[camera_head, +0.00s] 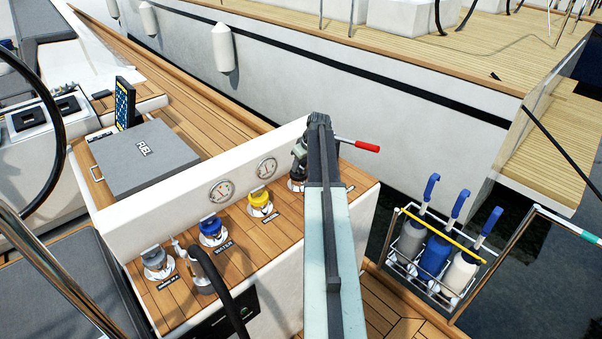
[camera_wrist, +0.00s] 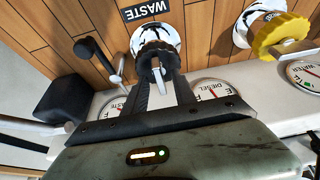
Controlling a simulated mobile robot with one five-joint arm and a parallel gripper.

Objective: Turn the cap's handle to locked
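A narrow grey handle (camera_wrist: 160,76) shows at the cap, between my fingers. My gripper (camera_wrist: 161,80) is just in front of the cap, its two dark fingers apart on either side of the handle. I cannot tell whether either finger touches it. In the head view my gripper (camera_head: 300,168) is at the right end of the cap row, and my arm hides most of the cap.
The yellow diesel cap (camera_head: 260,199), blue water cap (camera_head: 212,229) and a grey cap (camera_head: 156,261) stand in a row on the wood. A red-tipped lever (camera_head: 362,145) sticks out right of my arm. Gauges (camera_head: 221,192) sit on the white wall behind.

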